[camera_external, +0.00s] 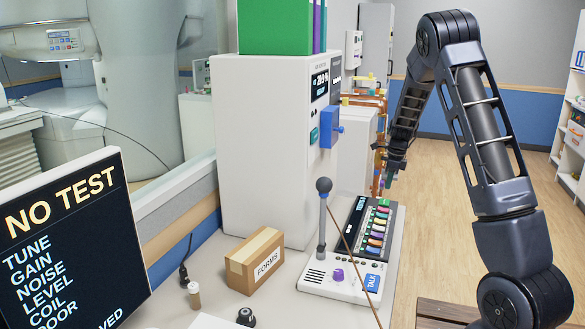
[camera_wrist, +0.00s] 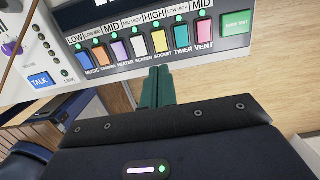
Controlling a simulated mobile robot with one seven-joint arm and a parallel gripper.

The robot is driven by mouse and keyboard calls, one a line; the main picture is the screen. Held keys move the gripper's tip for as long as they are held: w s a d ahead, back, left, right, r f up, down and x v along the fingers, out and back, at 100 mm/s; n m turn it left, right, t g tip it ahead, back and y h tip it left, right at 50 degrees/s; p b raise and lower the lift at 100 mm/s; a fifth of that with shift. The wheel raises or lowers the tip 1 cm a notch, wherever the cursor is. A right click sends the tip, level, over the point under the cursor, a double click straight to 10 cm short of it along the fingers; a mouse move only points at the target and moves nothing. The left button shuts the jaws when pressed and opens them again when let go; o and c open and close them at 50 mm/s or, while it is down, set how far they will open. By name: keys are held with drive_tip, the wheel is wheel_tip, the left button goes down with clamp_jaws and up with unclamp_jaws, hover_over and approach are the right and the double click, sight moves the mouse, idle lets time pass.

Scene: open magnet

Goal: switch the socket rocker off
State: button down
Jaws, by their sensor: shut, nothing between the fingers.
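The switch panel (camera_wrist: 140,68) has a row of coloured rockers, each with a label below and a small green light above. The socket rocker (camera_wrist: 159,41) is yellow, between the white screen rocker (camera_wrist: 138,46) and the teal timer rocker (camera_wrist: 181,36). I cannot tell which way it is tipped. My gripper (camera_wrist: 158,70) is shut and empty; its green fingertips appear just below the socket label in the wrist view.
A microphone (camera_external: 323,186) stands on the white talk console (camera_external: 340,277) beside the panel, with a thin brown rod leaning across. A tall white cabinet (camera_external: 262,150) and a forms box (camera_external: 255,260) stand left. Open floor lies right of the desk.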

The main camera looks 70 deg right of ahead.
sight(378, 220)
drive_tip(key=shift+w+d, duration=0.1)
drive_tip(key=shift+w, duration=0.2)
drive_tip(key=shift+f, duration=0.1)
drive_tip(key=f, duration=0.4)
drive_tip(key=w+f, duration=0.1)
drive_tip(key=f, duration=0.8)
drive_tip(key=shift+w+f, duration=0.35)
drive_tip(key=shift+f, duration=0.1)
drive_tip(key=shift+w+f, duration=0.1)
drive_tip(key=shift+f, duration=0.05)
